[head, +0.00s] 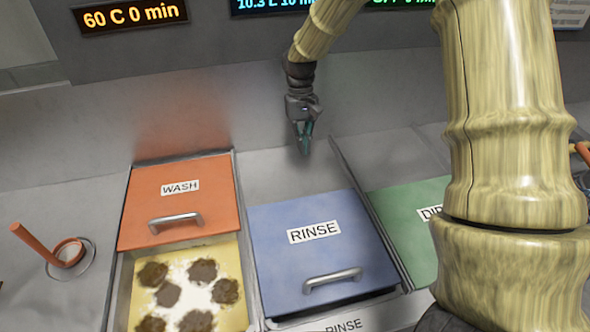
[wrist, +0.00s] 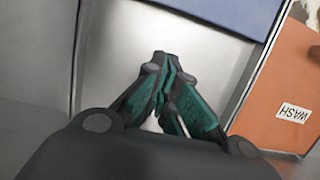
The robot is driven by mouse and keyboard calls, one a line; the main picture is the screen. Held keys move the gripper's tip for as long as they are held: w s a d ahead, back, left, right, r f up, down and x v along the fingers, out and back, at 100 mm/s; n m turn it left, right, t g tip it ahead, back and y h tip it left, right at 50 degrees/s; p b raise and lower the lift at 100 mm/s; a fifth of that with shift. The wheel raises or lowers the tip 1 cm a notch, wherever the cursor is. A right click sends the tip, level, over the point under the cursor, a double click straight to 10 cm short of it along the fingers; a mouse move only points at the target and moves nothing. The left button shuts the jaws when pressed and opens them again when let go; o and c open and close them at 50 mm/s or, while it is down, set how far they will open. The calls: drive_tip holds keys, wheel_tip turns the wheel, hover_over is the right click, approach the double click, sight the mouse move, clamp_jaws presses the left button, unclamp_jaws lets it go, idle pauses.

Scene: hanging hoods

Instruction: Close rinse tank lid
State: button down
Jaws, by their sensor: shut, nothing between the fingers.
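The blue rinse lid (head: 330,262), with a RINSE label and a metal handle (head: 332,279), lies flat over the rinse tank at the front middle. A dark gap shows under its front edge, above a second RINSE label. Its edge also shows at the top of the wrist view (wrist: 235,12). My gripper (head: 304,148) is shut and empty, pointing down over the bare metal behind the lid's back edge. It is apart from the handle. In the wrist view my gripper's fingertips (wrist: 160,62) meet over the grey metal surface.
The orange wash lid (head: 180,200) is left of the rinse lid, set back from an open bay with several dark-soiled patches (head: 205,270). A green lid (head: 410,215) is to the right, partly behind my arm. An orange hooked tool (head: 45,245) stands at far left.

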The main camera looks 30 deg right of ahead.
sight(312, 196)
drive_tip(key=x, duration=0.2)
drive_tip(key=p+x, duration=0.1)
drive_tip(key=x, duration=0.3)
drive_tip(key=shift+w+f+p, duration=0.25)
drive_tip(key=shift+f+p, duration=0.05)
drive_tip(key=shift+p, duration=0.1)
drive_tip(key=s+f, duration=0.1)
drive_tip(key=f+p, duration=0.1)
drive_tip(key=f, duration=0.1)
drive_tip(key=shift+s+a, duration=0.1)
drive_tip(key=shift+s, duration=0.25)
drive_tip(key=s, duration=0.1)
drive_tip(key=s+p, duration=0.1)
drive_tip(key=shift+s+a, duration=0.3)
drive_tip(key=shift+a, duration=0.05)
drive_tip(key=shift+s+a, duration=0.15)
drive_tip(key=shift+s, duration=0.3)
drive_tip(key=shift+s+a+p, duration=0.15)
drive_tip(key=shift+s+p, duration=0.15)
drive_tip(key=shift+s, duration=0.45)
drive_tip(key=shift+s+a+p, duration=0.2)
drive_tip(key=shift+s+p, duration=0.05)
drive_tip(key=shift+s, duration=0.65)
